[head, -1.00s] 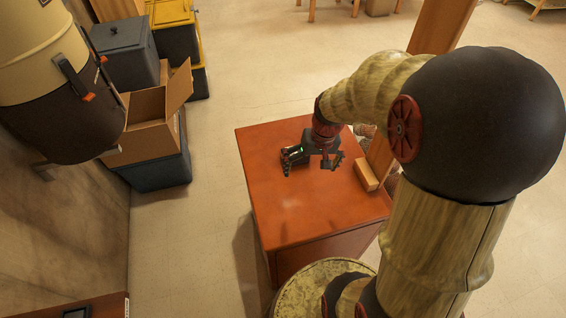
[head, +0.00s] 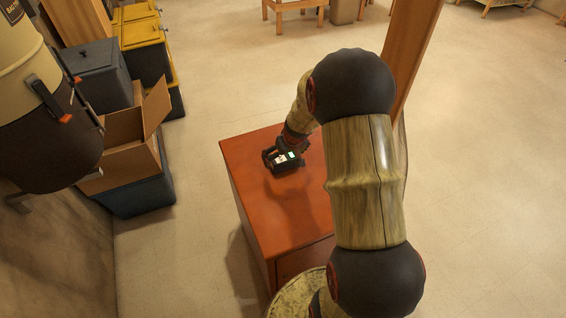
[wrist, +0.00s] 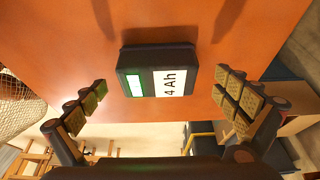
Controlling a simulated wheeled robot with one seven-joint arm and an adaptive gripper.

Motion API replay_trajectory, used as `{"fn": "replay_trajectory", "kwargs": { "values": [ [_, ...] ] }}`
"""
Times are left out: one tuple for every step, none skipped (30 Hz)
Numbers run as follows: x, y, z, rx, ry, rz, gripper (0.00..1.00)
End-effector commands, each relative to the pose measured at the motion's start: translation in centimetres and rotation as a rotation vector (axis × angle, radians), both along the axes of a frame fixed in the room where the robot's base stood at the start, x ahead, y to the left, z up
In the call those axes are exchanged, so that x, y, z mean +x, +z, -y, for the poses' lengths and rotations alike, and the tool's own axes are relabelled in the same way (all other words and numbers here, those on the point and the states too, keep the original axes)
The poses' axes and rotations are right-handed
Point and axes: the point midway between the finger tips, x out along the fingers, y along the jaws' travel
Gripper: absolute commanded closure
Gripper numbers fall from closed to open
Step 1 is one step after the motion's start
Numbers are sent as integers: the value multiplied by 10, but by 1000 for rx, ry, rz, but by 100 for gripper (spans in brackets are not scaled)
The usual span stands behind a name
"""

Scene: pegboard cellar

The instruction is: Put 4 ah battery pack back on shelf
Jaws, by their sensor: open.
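The 4 Ah battery pack (wrist: 158,70) is a dark block with a white "4Ah" label and a green-lit panel. It rests on the orange-red cabinet top (head: 245,165). In the wrist view it lies between and just beyond the two padded fingers of my gripper (wrist: 165,105), with gaps on both sides. My gripper (head: 283,160) is open and over the pack in the head view, hiding part of it. No shelf can be made out clearly in these frames.
An open cardboard box (head: 125,150) sits on a dark bin at the left. Grey and yellow bins (head: 145,40) stand behind it. A wooden post (head: 408,60) rises at the right of the cabinet. The floor around the cabinet's front left is clear.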

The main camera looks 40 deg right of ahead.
Motion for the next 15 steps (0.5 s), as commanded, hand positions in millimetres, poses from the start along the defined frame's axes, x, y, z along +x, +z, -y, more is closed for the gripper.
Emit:
{"fn": "replay_trajectory", "kwargs": {
  "values": [
    [2, -10, 2, 1, -1, -2, 0],
    [3, -14, 3, 2, -1, -3, 0],
    [5, -21, 4, 2, 0, -3, 0],
    [7, -25, 5, 2, 0, -3, 0],
    [9, -28, 6, 1, 1, -3, 0],
    [11, -33, 6, 1, 1, -3, 0],
    [12, -36, 6, 1, 1, -3, 0],
    [13, -38, 7, 2, 0, -3, 0],
    [14, -39, 7, 1, 0, -2, 0],
    [15, -40, 7, 1, 0, -2, 0],
    [15, -39, 7, 0, 0, -1, 0],
    [15, -39, 7, 0, 0, -1, 0],
    [15, -38, 7, 0, 0, -1, 0],
    [15, -38, 7, 0, 0, -1, 0],
    [15, -38, 7, 0, 0, -1, 0]
  ]
}}
